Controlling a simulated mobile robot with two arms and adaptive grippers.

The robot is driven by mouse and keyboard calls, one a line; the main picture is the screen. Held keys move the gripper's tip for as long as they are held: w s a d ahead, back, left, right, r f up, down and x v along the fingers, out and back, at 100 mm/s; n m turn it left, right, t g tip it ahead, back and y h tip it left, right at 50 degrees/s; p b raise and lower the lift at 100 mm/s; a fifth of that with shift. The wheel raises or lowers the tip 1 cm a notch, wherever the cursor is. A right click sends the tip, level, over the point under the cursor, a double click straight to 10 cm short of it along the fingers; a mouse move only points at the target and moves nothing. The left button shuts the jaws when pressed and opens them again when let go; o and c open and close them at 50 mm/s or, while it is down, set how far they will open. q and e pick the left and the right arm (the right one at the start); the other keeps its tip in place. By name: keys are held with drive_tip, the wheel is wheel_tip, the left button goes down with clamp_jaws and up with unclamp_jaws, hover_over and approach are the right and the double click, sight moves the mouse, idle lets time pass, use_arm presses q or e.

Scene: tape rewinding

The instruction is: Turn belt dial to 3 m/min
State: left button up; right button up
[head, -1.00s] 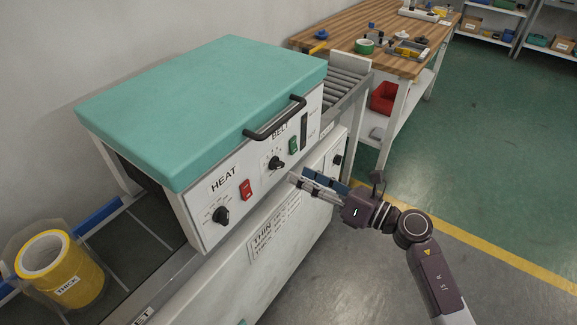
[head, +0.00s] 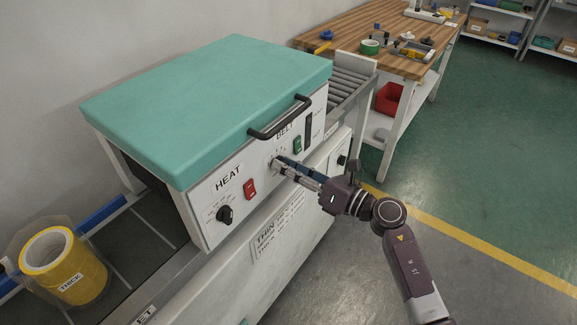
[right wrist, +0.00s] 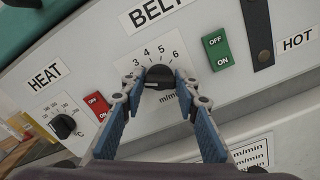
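The belt dial (right wrist: 160,77) is a black knob on the white panel, under the BELT label, with a scale showing 3, 4, 5 and 6 above it. A small pale mark shows at its lower left; I cannot read its setting surely. My right gripper (right wrist: 160,82) has its two fingers on either side of the dial, with the fingertips close to its edges. Whether they touch it is not clear. In the head view the right gripper (head: 276,167) reaches the panel and mostly covers the dial. My left gripper is not in view.
Right of the dial is a green ON/OFF switch (right wrist: 216,49). To the left are a red switch (right wrist: 97,105) and the heat dial (right wrist: 63,126). Yellow tape (head: 62,265) stands at left.

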drive_tip(key=c, duration=0.3)
drive_tip(key=shift+c, duration=0.2)
drive_tip(key=shift+m+p, duration=2.15)
drive_tip(key=shift+m, duration=0.75)
drive_tip(key=o, duration=1.1)
drive_tip(key=shift+d, duration=0.1)
drive_tip(key=shift+o, duration=0.2)
